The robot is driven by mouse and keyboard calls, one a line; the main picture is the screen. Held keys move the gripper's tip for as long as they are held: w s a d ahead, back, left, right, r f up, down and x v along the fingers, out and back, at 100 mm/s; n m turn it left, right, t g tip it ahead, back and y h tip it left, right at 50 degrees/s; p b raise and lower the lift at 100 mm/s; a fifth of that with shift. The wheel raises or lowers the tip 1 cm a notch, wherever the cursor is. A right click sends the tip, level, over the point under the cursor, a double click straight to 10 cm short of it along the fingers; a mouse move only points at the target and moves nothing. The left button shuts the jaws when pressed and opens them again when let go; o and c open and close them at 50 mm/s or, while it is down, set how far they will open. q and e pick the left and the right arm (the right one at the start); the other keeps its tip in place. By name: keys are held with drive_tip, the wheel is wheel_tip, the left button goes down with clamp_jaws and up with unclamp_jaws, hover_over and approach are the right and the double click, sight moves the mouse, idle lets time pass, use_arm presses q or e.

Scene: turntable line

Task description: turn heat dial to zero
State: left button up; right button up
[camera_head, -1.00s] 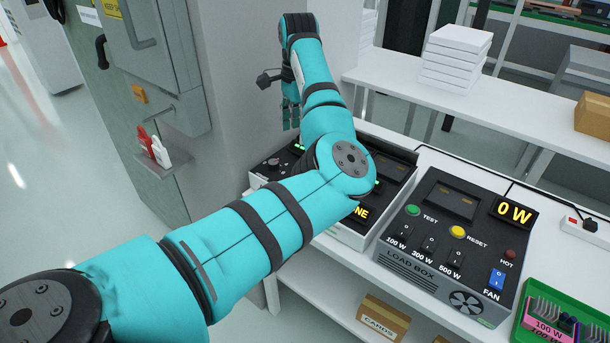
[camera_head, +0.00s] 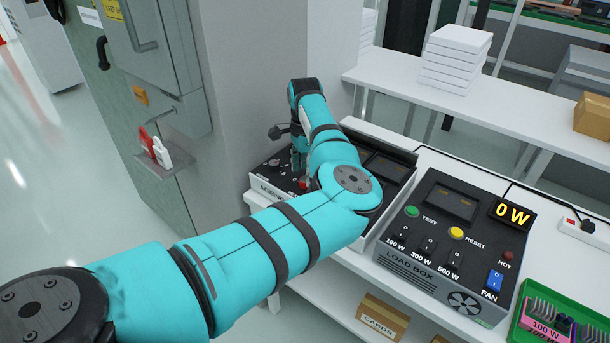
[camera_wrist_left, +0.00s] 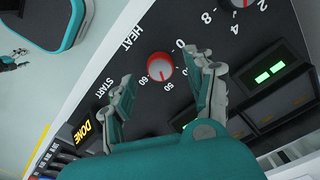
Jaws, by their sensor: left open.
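The heat dial (camera_wrist_left: 160,67) is a round red knob with a pale top on a black panel, in the left wrist view. The word HEAT and the marks 0, 50 and 60 are printed around it. My left gripper (camera_wrist_left: 166,76) is open, its fingertips on either side of the dial, with visible gaps. I cannot tell which mark the dial points at. In the head view my left gripper (camera_head: 299,160) points down over the left part of the black ageing unit (camera_head: 268,180); my arm hides much of that unit. My right gripper is not in view.
A DONE display (camera_wrist_left: 84,131) is lit. The load box (camera_head: 440,245), reading 0 W, stands right of the unit. A grey cabinet wall (camera_head: 250,80) is close behind my arm on the left.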

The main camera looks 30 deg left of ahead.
use_arm(q)
drive_tip(key=shift+f, duration=1.15)
